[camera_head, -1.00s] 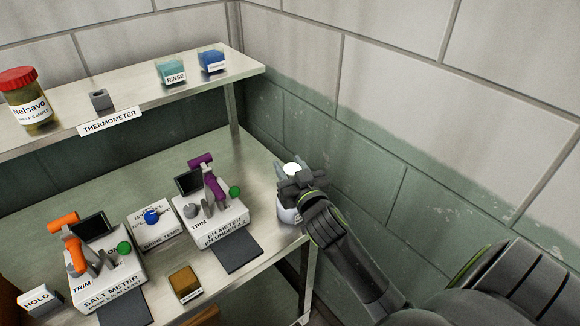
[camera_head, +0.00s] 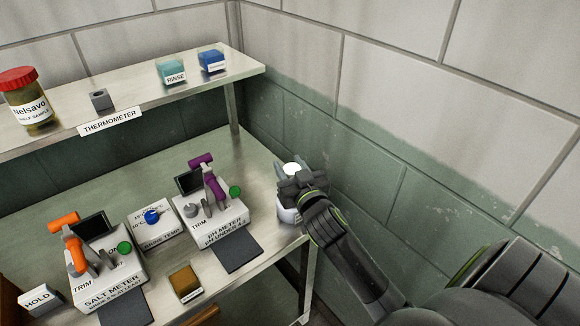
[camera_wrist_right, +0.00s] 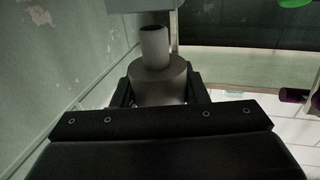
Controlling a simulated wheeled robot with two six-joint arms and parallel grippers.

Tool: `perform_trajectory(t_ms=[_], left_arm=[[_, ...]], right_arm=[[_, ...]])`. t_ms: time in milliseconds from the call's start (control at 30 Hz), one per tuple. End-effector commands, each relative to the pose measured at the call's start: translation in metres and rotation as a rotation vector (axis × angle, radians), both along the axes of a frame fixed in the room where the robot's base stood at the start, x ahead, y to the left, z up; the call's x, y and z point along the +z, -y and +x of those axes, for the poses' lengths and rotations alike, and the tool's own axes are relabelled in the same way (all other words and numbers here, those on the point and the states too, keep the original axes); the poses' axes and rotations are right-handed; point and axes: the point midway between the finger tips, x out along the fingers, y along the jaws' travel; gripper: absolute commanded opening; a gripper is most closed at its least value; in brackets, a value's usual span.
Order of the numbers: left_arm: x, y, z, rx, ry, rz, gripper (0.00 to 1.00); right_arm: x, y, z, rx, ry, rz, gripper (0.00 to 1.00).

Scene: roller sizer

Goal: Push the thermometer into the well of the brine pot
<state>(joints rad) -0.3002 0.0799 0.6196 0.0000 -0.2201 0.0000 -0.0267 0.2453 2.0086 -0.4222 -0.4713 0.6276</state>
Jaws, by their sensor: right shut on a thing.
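My right gripper (camera_head: 291,181) is at the right end of the bench, directly over a white rounded pot (camera_head: 288,213), probably the brine pot. A round white top (camera_head: 292,168) shows just above the fingers, probably the thermometer's head. In the right wrist view, the gripper is shut on a grey stepped cylinder (camera_wrist_right: 160,82), wide between the fingers with a narrower stem beyond. This is likely the thermometer. The gripper hides the pot's mouth and well, so I cannot tell how deep the thermometer sits. My left gripper is not in view.
The pH meter (camera_head: 222,228), brine temp box (camera_head: 153,225) and salt meter (camera_head: 112,285) stand left of the pot. The shelf above holds a small grey holder (camera_head: 102,101) by the THERMOMETER label, rinse cup (camera_head: 171,73) and red-lidded jar (camera_head: 28,103). A wall (camera_head: 380,170) is close on the right.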

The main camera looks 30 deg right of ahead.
Motion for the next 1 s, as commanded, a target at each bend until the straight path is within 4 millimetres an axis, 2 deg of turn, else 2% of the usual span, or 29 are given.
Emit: perform_trajectory(t_ms=[533,1000], left_arm=[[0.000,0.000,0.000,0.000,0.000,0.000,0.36],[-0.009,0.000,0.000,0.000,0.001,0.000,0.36]], right_arm=[[-0.001,0.000,0.000,0.000,0.000,0.000,0.17],[-0.012,0.000,0.000,0.000,0.000,0.000,0.17]])
